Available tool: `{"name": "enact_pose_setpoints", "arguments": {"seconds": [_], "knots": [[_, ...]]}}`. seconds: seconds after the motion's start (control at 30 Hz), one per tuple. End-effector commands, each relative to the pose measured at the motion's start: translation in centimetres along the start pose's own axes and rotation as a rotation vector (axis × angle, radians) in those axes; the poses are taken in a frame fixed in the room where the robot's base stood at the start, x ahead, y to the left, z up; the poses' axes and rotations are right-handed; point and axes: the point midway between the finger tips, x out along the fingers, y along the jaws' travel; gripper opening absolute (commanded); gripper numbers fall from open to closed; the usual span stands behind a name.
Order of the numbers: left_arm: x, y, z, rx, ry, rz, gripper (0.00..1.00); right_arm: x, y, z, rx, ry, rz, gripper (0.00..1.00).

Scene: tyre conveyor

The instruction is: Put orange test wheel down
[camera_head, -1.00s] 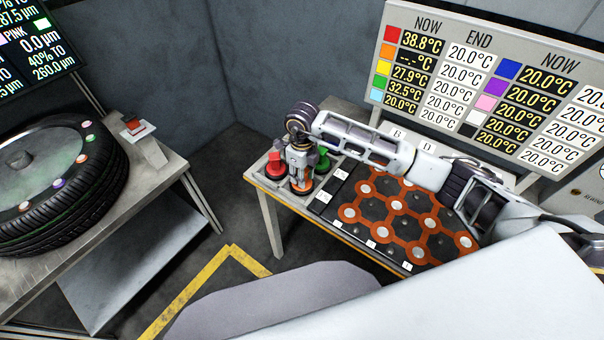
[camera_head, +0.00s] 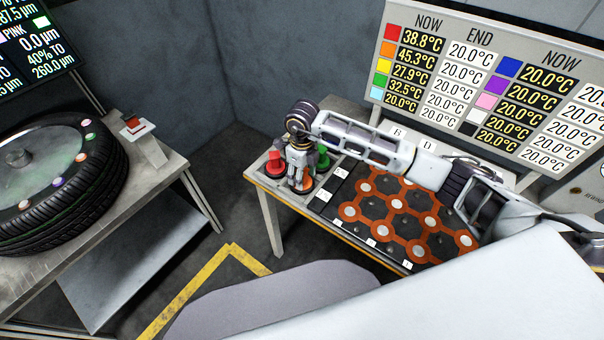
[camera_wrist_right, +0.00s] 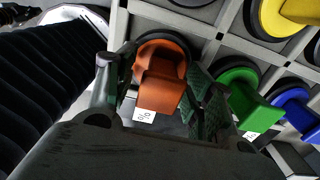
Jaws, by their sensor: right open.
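The orange test wheel (camera_wrist_right: 163,72) stands in a compartment of the grey rack (camera_wrist_right: 205,22) in the right wrist view. In the head view only a bit of its orange base (camera_head: 306,185) shows below my right gripper (camera_head: 299,178). The right gripper is open, with one finger on each side of the orange handle in the wrist view; gaps show beside the handle. The gripper hides most of the wheel in the head view. My left gripper is not in view.
A red wheel (camera_head: 274,163) and a green wheel (camera_head: 322,159) flank the gripper closely. Blue (camera_wrist_right: 292,104) and yellow (camera_wrist_right: 300,12) wheels sit in nearby compartments. A hexagon-patterned board (camera_head: 398,217) lies right; a tyre (camera_head: 103,190) lies on the left bench.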

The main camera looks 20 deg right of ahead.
Motion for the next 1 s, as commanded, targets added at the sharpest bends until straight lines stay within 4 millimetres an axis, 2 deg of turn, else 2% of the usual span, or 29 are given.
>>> {"name": "enact_pose_setpoints", "arguments": {"seconds": [0.2,0.33,1.0], "knots": [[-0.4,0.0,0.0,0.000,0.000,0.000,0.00,-0.4,0.0,0.0,0.000,0.000,0.000,0.53],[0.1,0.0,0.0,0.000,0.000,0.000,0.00,-1.5,0.0,0.1,0.000,-0.003,-0.002,0.53],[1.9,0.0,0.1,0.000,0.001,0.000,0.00,-10.2,0.0,0.1,0.000,-0.002,-0.001,0.53]]}}
